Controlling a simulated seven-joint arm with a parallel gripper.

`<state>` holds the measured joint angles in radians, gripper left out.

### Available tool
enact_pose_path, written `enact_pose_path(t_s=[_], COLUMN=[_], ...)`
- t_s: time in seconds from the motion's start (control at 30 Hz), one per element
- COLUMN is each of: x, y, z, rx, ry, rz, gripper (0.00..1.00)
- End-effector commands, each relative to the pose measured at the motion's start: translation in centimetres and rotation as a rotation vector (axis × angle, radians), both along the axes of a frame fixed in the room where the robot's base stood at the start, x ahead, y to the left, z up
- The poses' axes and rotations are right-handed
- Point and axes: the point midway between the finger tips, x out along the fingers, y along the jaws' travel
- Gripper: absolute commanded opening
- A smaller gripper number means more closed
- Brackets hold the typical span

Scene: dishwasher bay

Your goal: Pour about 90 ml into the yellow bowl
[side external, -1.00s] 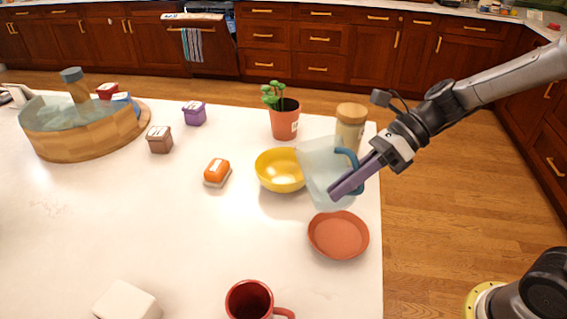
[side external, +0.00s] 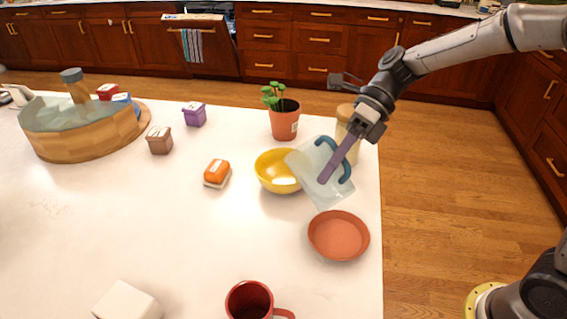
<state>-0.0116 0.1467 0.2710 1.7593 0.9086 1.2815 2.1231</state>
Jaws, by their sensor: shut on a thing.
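The yellow bowl (side external: 271,172) stands upright on the white table, left of my gripper. My gripper (side external: 328,176) is shut on the blue handle of a clear jug (side external: 318,188). The jug is tilted toward the left, and its upper left edge overlaps the right side of the bowl in the picture. I cannot see a stream between jug and bowl. The liquid levels in the jug and in the bowl are not clear from here.
A terracotta saucer (side external: 339,243) lies just in front of the jug. A potted plant (side external: 284,121) and a tan-lidded jar (side external: 347,120) stand behind. An orange-topped block (side external: 216,173) is left of the bowl. A red mug (side external: 250,301) is at the front.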

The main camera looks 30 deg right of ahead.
Motion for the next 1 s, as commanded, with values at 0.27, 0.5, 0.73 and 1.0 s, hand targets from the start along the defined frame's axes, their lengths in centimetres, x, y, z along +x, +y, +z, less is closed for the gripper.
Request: enact_pose_path(t_s=[0.27,0.5,0.73,1.0], x=[0.3,0.6,0.8,1.3], y=[0.0,0.1,0.1,0.2], z=[0.2,0.2,0.3,0.8], rx=[-0.003,-0.007,-0.011,-0.016], ry=[0.034,0.073,0.112,0.161], rz=[0.000,0.000,0.000,0.000], gripper=[0.00,0.00,0.00,0.00])
